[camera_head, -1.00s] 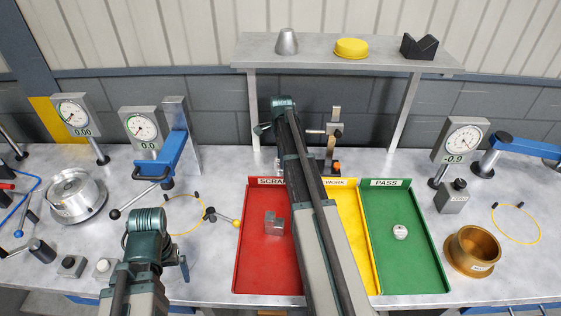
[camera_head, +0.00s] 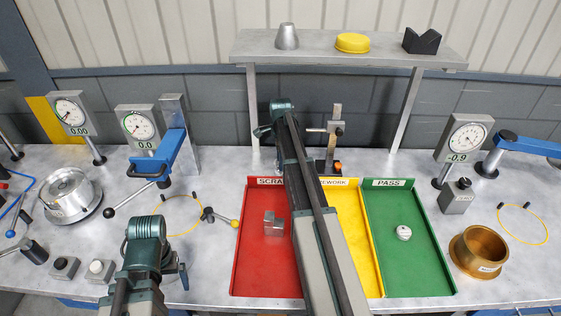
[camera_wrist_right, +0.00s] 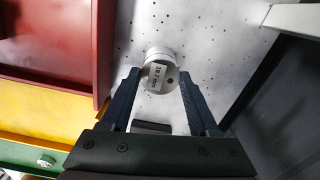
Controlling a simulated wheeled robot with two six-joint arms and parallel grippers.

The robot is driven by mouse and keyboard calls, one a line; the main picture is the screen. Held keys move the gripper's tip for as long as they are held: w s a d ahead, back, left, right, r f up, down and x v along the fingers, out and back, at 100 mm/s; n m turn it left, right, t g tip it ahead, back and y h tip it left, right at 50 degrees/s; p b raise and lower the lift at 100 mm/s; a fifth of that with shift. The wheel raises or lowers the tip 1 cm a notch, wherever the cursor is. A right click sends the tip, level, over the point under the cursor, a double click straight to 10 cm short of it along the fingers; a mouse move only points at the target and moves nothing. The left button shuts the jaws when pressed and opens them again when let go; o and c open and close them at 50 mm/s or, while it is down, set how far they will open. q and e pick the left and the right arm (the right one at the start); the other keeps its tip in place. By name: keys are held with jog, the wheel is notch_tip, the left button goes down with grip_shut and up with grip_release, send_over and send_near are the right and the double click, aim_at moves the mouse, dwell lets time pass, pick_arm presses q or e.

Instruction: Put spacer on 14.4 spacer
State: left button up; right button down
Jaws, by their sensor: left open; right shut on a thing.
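My right gripper (camera_wrist_right: 160,98) is shut on a round grey metal spacer (camera_wrist_right: 168,84) with a white label, too blurred to read surely. Another round metal edge (camera_wrist_right: 159,52) shows just behind it; I cannot tell whether this is a second spacer or whether they touch. In the head view my right arm reaches to the back of the bench behind the scrap tray, and the held spacer is hidden. My left gripper (camera_head: 181,276) is open at the front left, low in the picture. I cannot pick out a 14.4 label in either view.
Red (camera_head: 264,274), yellow (camera_head: 349,222) and green (camera_head: 414,270) trays lie mid-bench. A metal block (camera_head: 273,224) is in the red tray, a white round part (camera_head: 404,233) in the green one. A brass ring (camera_head: 479,252) is at right. A shelf (camera_head: 385,49) stands behind.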

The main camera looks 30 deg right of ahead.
pick_arm(q)
jog(key=shift+f, duration=0.15)
pick_arm(e)
jog(key=shift+f, duration=0.2)
jog(key=shift+c, duration=0.7)
grip_release()
jog(key=shift+r, duration=0.15)
pick_arm(q)
notch_tip(320, 180, up, 12)
jog(key=p, duration=1.2)
jog(key=shift+r, duration=0.2)
pick_arm(e)
notch_tip(320, 180, up, 12)
pick_arm(q)
jog(key=shift+f, duration=0.2)
notch_tip(320, 180, down, 12)
jog(key=b, duration=1.2)
jog(key=shift+r, duration=0.1)
pick_arm(e)
notch_tip(320, 180, down, 12)
jog(key=shift+f, duration=0.1)
pick_arm(q)
jog(key=shift+r, duration=0.15)
pick_arm(e)
jog(key=shift+r, duration=0.2)
